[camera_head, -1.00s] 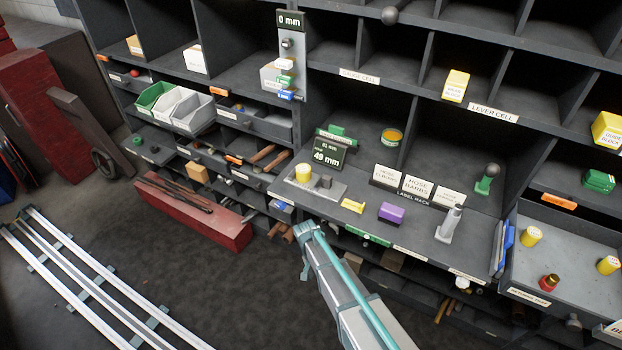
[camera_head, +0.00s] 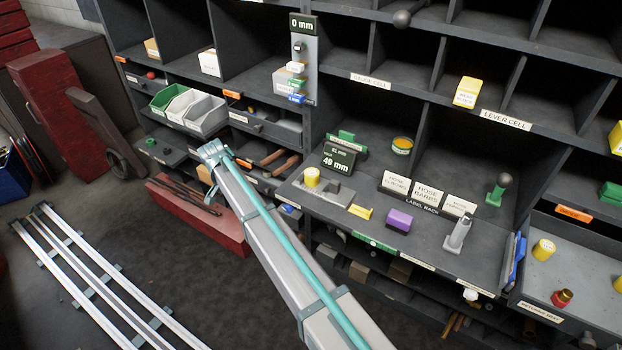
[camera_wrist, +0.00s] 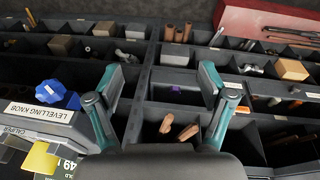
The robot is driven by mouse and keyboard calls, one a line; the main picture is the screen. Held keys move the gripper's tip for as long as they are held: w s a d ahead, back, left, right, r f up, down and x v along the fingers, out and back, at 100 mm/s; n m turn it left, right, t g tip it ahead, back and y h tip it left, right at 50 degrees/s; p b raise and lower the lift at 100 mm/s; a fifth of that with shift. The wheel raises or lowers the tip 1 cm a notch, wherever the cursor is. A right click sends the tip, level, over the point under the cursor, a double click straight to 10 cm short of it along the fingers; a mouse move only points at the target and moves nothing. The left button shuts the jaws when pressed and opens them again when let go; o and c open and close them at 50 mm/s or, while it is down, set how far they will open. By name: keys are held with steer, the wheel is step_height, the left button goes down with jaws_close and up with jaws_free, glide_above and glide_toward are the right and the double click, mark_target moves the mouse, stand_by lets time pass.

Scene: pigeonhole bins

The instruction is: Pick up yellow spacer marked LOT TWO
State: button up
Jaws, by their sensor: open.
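Yellow cylinders that look like spacers show in the head view: one (camera_head: 312,176) stands on the grey gauge plate on the middle shelf, one (camera_head: 543,249) stands in the grey tray at right, and another (camera_head: 618,284) is cut by the right edge. Their markings are too small to read, so I cannot tell which is LOT TWO. My gripper (camera_wrist: 160,85) is open and empty in the wrist view, above small bins. A yellow piece (camera_wrist: 40,160) shows at that view's lower left, outside the fingers. In the head view my arm ends left of the gauge shelf; its fingers are not clear.
A purple block (camera_head: 398,220), a small yellow block (camera_head: 360,212) and a grey upright fitting (camera_head: 458,233) stand near the shelf front. A red-capped piece (camera_head: 562,298) shares the right tray. Dividers surround the bins.

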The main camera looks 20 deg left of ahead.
steer(key=w+d+r+g+p, duration=0.1)
steer(key=w+d+r, duration=0.2)
steer(key=d+r, duration=0.3)
steer(key=w+d+r+p, duration=0.2)
steer(key=w+d+r, duration=0.2)
steer(key=d+r, duration=0.1)
step_height(320, 180, up, 10)
steer(key=f+m+y+p, duration=0.1)
steer(key=y+p, duration=0.1)
glide_above(312, 172)
steer(key=shift+g, duration=0.4)
steer(key=f, duration=0.5)
steer(key=shift+a+p, duration=0.2)
steer(key=shift+p, duration=0.2)
steer(key=shift+d+f+p, duration=0.15)
steer(key=shift+f+p, duration=1)
steer(key=shift+f, duration=1.45)
steer(key=c, duration=1.4)
steer(key=shift+r, duration=0.2)
